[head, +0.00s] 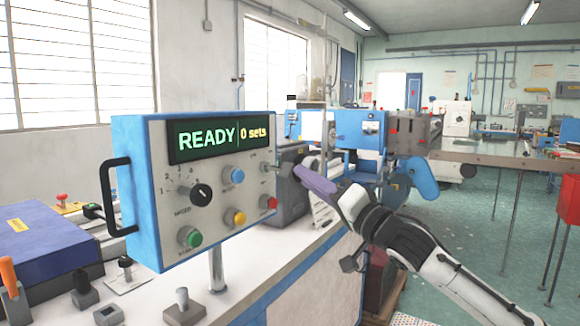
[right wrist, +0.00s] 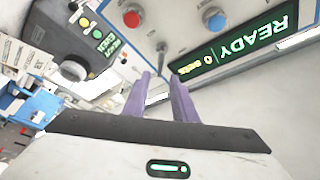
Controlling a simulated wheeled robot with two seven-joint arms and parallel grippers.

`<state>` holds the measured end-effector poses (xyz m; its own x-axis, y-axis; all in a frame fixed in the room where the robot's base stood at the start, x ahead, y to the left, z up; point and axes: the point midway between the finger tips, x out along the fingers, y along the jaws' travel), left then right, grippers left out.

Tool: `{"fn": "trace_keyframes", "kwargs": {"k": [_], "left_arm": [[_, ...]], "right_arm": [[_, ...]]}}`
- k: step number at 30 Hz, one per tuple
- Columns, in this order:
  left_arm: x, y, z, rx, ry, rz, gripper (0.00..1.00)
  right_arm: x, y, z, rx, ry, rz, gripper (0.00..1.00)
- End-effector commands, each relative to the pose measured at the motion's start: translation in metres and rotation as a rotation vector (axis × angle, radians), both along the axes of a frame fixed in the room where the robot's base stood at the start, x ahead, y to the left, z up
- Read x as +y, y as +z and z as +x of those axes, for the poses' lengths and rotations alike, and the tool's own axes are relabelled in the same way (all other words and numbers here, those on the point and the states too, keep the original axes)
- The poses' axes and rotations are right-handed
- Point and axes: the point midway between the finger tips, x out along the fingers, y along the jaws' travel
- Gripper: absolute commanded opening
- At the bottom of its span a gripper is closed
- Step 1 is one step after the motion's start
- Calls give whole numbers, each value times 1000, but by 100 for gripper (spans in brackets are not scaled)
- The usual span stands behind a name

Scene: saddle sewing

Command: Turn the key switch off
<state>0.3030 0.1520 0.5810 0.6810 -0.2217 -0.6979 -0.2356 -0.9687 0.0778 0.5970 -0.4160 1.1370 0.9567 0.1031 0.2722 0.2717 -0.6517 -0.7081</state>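The key switch (head: 266,168) is a small metal fitting at the right edge of the control panel (head: 160,185), right of the blue button (head: 233,175) and above the red button (head: 268,203). It also shows small in the right wrist view (right wrist: 161,47); its turn position is too small to tell. The display (head: 205,139) reads "READY" and "0 sets". My right gripper (head: 300,174), with purple fingers, is right of the panel, apart from the switch. In the right wrist view its fingers (right wrist: 160,80) are parted, with nothing seen between them. My left gripper is out of view.
The panel stands on a metal post (head: 216,270) over a white bench. A black dial (head: 201,194), yellow button (head: 235,217) and green button (head: 190,237) are on its face. A grey machine part (head: 290,190) is behind its right edge.

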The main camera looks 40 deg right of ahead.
Motion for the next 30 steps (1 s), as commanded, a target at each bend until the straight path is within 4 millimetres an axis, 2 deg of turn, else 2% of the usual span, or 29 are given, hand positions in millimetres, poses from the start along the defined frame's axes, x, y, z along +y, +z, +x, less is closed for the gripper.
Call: {"fn": "trace_keyframes", "kwargs": {"k": [4,13,18,27,30], "left_arm": [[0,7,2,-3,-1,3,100],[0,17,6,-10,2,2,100],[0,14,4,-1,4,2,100],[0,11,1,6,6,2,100],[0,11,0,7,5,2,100]], "right_arm": [[2,10,20,-4,0,1,25],[6,17,55,-1,0,0,25],[7,18,63,0,0,-2,25],[8,17,65,2,0,-2,25],[8,17,65,2,0,-2,10]]}}
